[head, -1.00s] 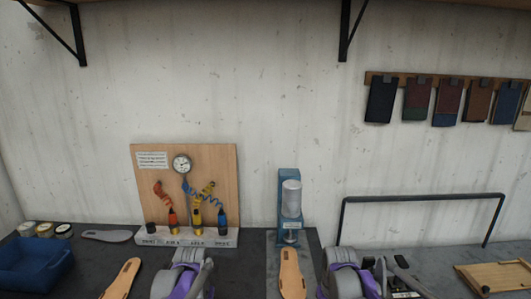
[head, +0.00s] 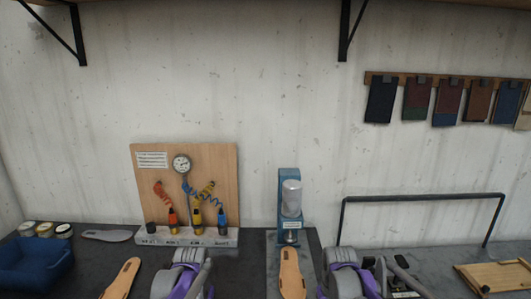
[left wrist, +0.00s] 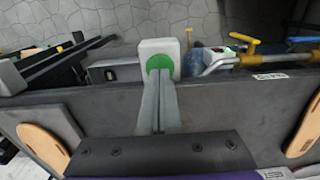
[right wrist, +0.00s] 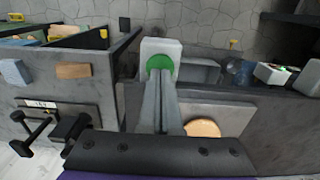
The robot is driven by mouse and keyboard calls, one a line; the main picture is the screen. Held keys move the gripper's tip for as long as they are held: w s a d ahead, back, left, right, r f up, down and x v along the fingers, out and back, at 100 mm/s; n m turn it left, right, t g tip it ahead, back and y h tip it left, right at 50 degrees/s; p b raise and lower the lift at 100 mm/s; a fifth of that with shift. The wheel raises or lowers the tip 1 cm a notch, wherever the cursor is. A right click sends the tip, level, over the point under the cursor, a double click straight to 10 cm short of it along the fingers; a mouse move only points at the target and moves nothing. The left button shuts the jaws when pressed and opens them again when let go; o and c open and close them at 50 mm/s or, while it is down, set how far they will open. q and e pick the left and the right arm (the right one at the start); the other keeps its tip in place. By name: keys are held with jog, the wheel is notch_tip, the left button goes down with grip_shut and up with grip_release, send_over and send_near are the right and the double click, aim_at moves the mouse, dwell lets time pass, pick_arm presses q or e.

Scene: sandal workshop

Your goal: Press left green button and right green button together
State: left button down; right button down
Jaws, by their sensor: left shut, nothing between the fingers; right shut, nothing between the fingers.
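In the left wrist view my left gripper (left wrist: 159,105) is shut and empty. Its fingertips lie over the lower part of a round green button (left wrist: 158,62) on a pale box. In the right wrist view my right gripper (right wrist: 160,100) is shut and empty. Its fingertips lie over the lower part of another round green button (right wrist: 159,62) on a pale box. I cannot tell whether either gripper touches its button or whether a button is pressed in. In the head view both arms show at the bottom edge; the fingertips and both buttons are out of view.
A blue press (head: 289,178) stands at the bench's back, with a tan sole (head: 292,272) in front. A wooden board with a gauge (head: 181,164) is left of it. A black bar frame (head: 425,199) stands right. A blue bin (head: 35,262) sits far left.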

pick_arm(q)
jog(key=shift+f+b, duration=0.35)
jog(key=shift+f, duration=0.25)
pick_arm(e)
jog(key=shift+s+f, duration=0.1)
jog(key=shift+f, duration=0.4)
dwell(2.6)
pick_arm(q)
jog(key=shift+f, duration=0.35)
pick_arm(e)
jog(key=shift+f, duration=0.35)
dwell(2.2)
dwell(0.4)
